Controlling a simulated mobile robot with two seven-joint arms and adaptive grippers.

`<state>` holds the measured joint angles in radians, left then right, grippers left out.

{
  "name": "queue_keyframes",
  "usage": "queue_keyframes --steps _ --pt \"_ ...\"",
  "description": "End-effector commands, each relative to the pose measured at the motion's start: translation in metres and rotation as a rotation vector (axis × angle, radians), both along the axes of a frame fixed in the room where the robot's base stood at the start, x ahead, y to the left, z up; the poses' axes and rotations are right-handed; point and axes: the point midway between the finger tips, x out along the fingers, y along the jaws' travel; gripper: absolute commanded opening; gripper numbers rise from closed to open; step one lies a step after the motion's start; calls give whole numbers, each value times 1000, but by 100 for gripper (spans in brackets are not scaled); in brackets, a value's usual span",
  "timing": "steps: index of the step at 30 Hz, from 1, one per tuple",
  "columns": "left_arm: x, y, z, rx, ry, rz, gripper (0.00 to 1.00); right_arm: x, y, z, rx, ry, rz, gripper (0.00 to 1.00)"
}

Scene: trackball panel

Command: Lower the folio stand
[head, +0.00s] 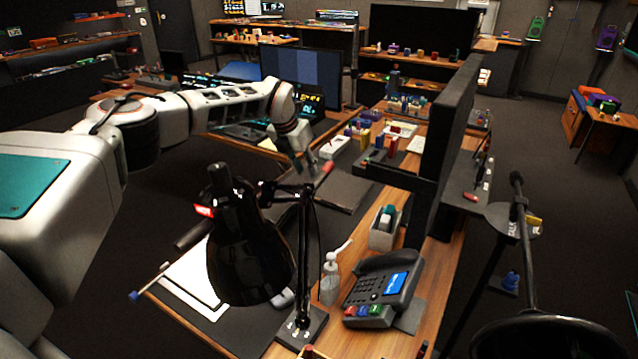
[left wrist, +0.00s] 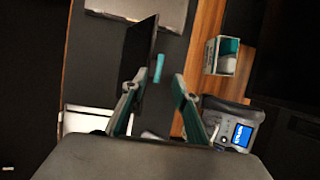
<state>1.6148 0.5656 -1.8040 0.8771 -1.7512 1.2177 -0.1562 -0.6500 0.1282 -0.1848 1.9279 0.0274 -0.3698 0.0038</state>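My left gripper (head: 304,166) reaches over the desk from the left, beside a flat grey folio-like board (head: 346,189). In the left wrist view its two teal-padded fingers (left wrist: 157,95) are spread apart with nothing between them. A thin dark panel (left wrist: 138,52), seen steeply from above and looking raised, stands just beyond the fingers; it may be the folio stand. A small teal cylinder (left wrist: 158,68) is by its right edge, ahead of the finger gap. The panel's lower part and support are hard to make out. My right gripper is in neither view.
A black desk lamp (head: 246,255) stands in front. A pump bottle (head: 330,280), desk phone (head: 382,285) and grey holder (head: 383,232) line the right side. White paper (head: 196,281) lies on the dark mat. A tall black monitor (head: 450,150) rises at right.

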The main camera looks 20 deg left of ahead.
Motion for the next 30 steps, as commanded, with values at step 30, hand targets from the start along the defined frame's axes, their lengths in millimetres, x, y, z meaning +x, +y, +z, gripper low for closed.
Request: queue_keyframes --steps 30 --pt "29 -7 -72 5 -1 -1 29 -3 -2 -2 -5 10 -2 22"
